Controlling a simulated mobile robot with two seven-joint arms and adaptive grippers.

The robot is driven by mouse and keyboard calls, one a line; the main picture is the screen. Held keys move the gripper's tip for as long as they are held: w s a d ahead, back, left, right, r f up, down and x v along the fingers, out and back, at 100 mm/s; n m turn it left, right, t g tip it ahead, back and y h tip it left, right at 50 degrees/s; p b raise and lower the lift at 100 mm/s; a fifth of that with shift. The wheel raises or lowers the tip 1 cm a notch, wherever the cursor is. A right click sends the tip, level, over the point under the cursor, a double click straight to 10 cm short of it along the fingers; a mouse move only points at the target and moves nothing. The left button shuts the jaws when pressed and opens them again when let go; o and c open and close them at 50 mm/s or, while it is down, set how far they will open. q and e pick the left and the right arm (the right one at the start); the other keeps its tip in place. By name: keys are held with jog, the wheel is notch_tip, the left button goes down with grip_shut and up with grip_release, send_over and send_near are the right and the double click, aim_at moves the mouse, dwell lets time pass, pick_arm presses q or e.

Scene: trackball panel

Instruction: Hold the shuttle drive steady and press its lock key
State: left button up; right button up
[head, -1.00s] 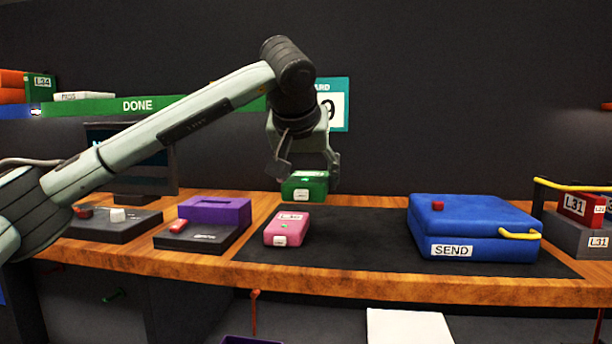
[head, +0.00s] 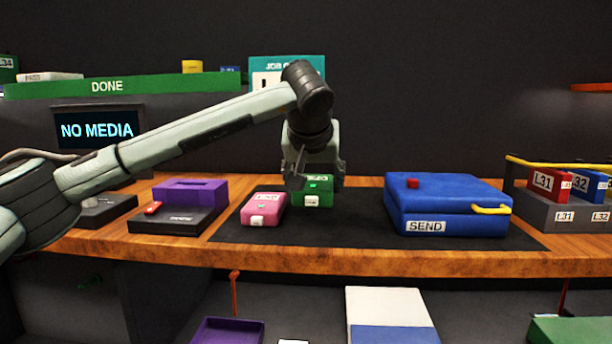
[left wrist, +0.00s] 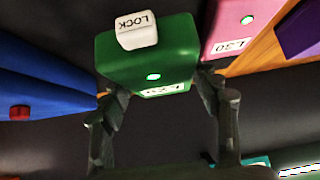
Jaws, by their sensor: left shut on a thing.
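The green drive (head: 319,199) has a green light and a small white key on its front; in the left wrist view this white key (left wrist: 136,30) reads LOCK. My left gripper (head: 317,180) is shut on the green drive from above, one finger on each side, as the left wrist view also shows. The drive is upright at or just above the dark mat; I cannot tell if it touches. A pink drive (head: 263,207) with its own white key stands just left of it. My right gripper is not in view.
A blue SEND case (head: 445,208) with a yellow handle stands right on the dark mat (head: 350,230). A grey rack (head: 560,212) holds labelled drives at the far right. A screen (head: 98,131) reads NO MEDIA.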

aim_at(336, 213)
pick_arm(q)
jog(key=shift+w+d+f, duration=0.45)
jog(key=shift+d+f, duration=0.3)
jog(key=shift+w+d+f, duration=0.4)
jog(key=shift+d+f, duration=0.3)
jog(key=shift+w+d+f, duration=0.45)
jog(key=shift+d+f, duration=0.3)
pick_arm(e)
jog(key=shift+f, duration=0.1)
pick_arm(q)
jog(key=shift+f+b, duration=0.3)
jog(key=shift+f, duration=0.1)
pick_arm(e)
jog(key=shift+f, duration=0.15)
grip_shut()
pick_arm(q)
jog(key=shift+s, duration=0.1)
dwell(1.1)
